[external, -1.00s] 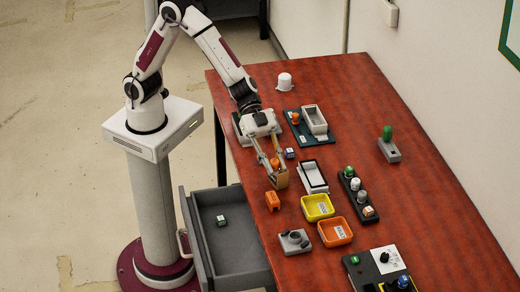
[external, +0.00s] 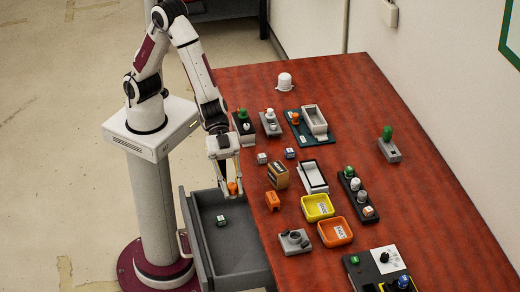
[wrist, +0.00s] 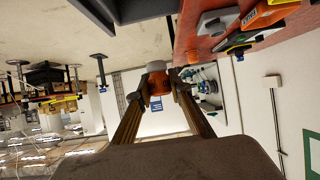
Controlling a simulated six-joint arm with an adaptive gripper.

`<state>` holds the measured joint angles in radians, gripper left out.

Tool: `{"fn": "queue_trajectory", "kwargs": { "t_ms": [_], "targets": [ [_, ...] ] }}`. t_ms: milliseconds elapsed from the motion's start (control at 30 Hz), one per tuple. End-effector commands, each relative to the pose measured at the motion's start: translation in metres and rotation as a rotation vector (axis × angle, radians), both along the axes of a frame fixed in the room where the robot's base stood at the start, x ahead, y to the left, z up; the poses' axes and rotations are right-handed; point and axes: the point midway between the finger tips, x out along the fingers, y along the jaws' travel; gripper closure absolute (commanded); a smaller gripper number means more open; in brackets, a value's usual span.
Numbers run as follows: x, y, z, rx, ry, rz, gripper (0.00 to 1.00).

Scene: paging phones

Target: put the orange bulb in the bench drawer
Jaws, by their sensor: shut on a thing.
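The orange bulb (external: 233,188) is held between the fingertips of my gripper (external: 231,190), which points down near the table's left edge, by the far right corner of the open drawer. The bulb also shows in the wrist view (wrist: 157,84), with a white end, pinched between both fingertips (wrist: 159,80). The grey bench drawer (external: 228,256) is pulled out to the left of the table. A small dark cube with a green and white top (external: 221,221) lies inside it. The bulb's exact height above the drawer cannot be told.
On the red table (external: 420,205) are a tan box (external: 278,175), an orange block (external: 272,201), a yellow tray (external: 317,207), an orange tray (external: 335,232) and a grey fixture (external: 294,242). Two bulb stands (external: 244,125) are at the left edge. Most of the drawer floor is bare.

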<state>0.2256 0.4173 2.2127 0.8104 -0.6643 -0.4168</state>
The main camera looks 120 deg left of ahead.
Motion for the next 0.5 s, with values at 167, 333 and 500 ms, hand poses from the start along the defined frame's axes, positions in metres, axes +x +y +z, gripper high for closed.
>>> {"fn": "queue_trajectory", "kwargs": {
  "t_ms": [167, 333, 500],
  "targets": [
    [-0.001, 0.001, -0.029, 0.002, 0.006, 0.001, 0.96],
    [0.0, 0.001, -0.059, 0.002, 0.005, 0.001, 0.96],
    [0.0, 0.001, -0.087, 0.001, 0.005, 0.001, 0.96]
  ]
}}
